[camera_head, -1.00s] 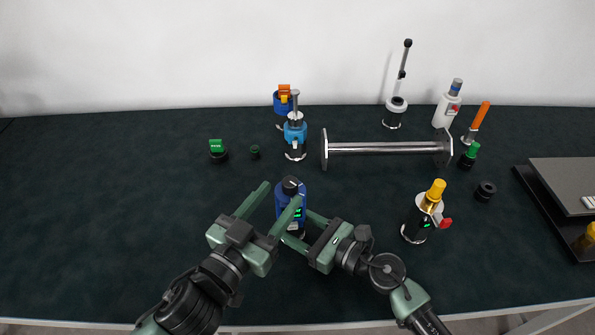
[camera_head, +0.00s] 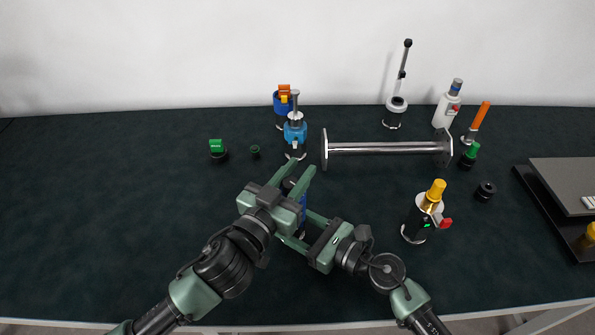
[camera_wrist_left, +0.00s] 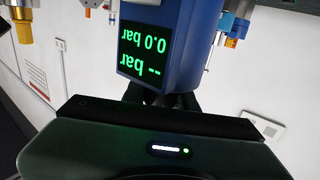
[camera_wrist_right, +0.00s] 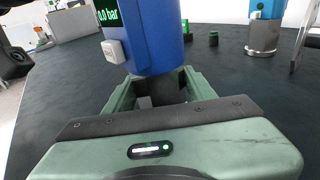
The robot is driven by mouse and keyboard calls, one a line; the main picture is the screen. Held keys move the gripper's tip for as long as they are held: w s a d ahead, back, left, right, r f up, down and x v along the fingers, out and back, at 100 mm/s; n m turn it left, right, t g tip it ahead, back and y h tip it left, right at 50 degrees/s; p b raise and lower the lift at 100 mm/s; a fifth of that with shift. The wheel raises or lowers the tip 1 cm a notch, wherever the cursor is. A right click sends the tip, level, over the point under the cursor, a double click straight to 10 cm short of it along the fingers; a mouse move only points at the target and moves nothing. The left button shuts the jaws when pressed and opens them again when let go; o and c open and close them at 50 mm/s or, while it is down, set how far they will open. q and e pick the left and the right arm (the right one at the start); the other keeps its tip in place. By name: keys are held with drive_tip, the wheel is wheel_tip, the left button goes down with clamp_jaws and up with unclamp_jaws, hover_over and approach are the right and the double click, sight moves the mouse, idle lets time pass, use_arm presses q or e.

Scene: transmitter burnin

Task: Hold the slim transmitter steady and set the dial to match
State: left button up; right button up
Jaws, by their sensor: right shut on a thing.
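The slim transmitter (camera_head: 303,202) is a blue upright body with a black dial (camera_head: 289,184) on top and a black lower stem. It stands at the middle front of the table, partly hidden by my grippers. Its screen reads "-- bar" and "0.0 bar" in the left wrist view (camera_wrist_left: 145,45). My right gripper (camera_head: 295,228) is shut on the transmitter's lower part; in the right wrist view (camera_wrist_right: 160,90) its fingers lie either side of the dark stem. My left gripper (camera_head: 297,168) is open, its fingers apart on either side of the dial; contact cannot be told.
A black device with a yellow top (camera_head: 436,190) stands to the right. Behind are a metal bar stand (camera_head: 385,148), a light blue device (camera_head: 295,133) and a small green-topped knob (camera_head: 217,147). A dark grey case (camera_head: 565,180) lies far right. The left table area is clear.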

use_arm(q)
drive_tip(key=shift+d, duration=0.1)
clamp_jaws()
drive_tip(key=shift+n+t+y, duration=0.5)
drive_tip(key=shift+n+y, duration=0.3)
drive_tip(key=shift+y, duration=0.1)
drive_tip(key=shift+w+a+n+t+y, duration=0.1)
drive_tip(key=shift+a+n+t+y, duration=0.15)
drive_tip(key=shift+n+y, duration=0.4)
drive_tip(key=shift+a+n+t+y, duration=0.2)
drive_tip(key=shift+n+y, duration=0.15)
drive_tip(key=shift+y, duration=0.6)
drive_tip(key=shift+w+a+n+t+y, duration=0.15)
drive_tip(key=shift+n+t+y, duration=0.1)
drive_tip(key=shift+n+y, duration=0.4)
drive_tip(key=shift+s, duration=0.1)
drive_tip(key=o, duration=1)
unclamp_jaws()
drive_tip(key=shift+o, duration=0.2)
drive_tip(key=s+a, duration=0.1)
drive_tip(key=s, duration=1.1)
drive_tip(key=shift+a, duration=0.4)
